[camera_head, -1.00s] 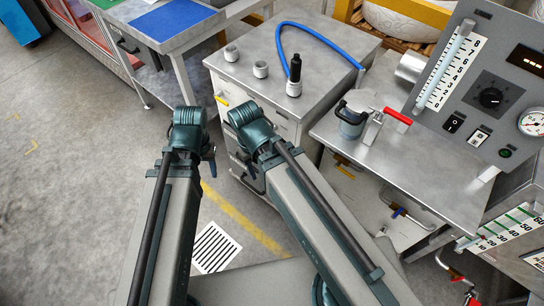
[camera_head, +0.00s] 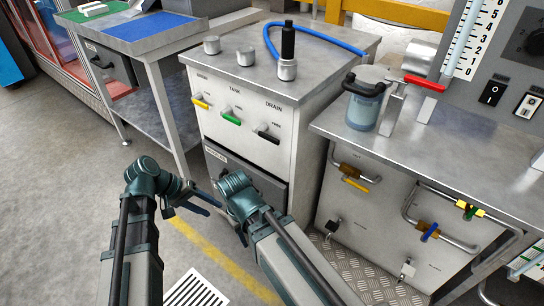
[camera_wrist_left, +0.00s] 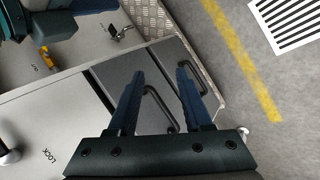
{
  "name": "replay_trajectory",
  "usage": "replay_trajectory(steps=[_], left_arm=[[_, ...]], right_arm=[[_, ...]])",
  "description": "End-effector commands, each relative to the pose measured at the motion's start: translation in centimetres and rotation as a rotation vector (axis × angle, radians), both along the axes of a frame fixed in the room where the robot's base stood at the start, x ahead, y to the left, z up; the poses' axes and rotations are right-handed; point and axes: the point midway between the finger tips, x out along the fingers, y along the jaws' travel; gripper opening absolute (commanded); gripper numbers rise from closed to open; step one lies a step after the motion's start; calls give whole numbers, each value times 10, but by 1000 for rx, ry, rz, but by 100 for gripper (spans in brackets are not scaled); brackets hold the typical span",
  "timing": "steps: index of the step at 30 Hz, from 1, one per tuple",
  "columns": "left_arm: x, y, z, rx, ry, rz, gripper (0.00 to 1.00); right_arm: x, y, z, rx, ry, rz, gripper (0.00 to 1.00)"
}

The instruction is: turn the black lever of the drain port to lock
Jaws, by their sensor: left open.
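The black lever (camera_head: 267,136) of the drain port sits at the right of the white cabinet front (camera_head: 212,128), below the word DRAIN. It lies along the front, its free end to the right and slightly down in the picture. My left gripper (camera_head: 211,205) is open and empty, below and left of the lever, apart from it. In the left wrist view its two fingers (camera_wrist_left: 161,85) stand apart before dark drawer fronts with black handles. The word LOCK shows at the lower left there. My right gripper (camera_head: 240,228) is close beside the left; its jaws are not clear.
A green lever (camera_head: 231,118) and a yellow lever (camera_head: 201,102) are left of the black one. A blue hose (camera_head: 330,43) and a black-handled fitting (camera_head: 288,60) are on top. A bench with pipes (camera_head: 440,148) stands right. Open floor lies left.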

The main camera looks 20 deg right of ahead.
Motion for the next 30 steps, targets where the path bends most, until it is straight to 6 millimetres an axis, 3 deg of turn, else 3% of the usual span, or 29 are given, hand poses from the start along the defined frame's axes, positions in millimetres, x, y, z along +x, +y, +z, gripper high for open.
replay_trajectory(steps=[1,6,12,15,19,25,30], left_arm=[[13,-13,9,-95,10,-4,50],[38,-53,69,-445,33,-34,50],[58,-69,138,-771,40,-76,50],[63,-69,158,-866,39,-91,50],[65,-69,171,-925,38,-100,50],[64,-72,173,-935,38,-103,50],[60,-93,173,-934,39,-105,50]], right_arm=[[0,0,-5,0,0,0,50],[0,0,-4,0,0,0,50],[0,0,-4,0,0,0,50],[0,0,-4,0,0,0,50],[0,0,-4,0,0,0,50],[0,0,-4,0,0,0,50],[0,0,-4,0,0,0,50]])
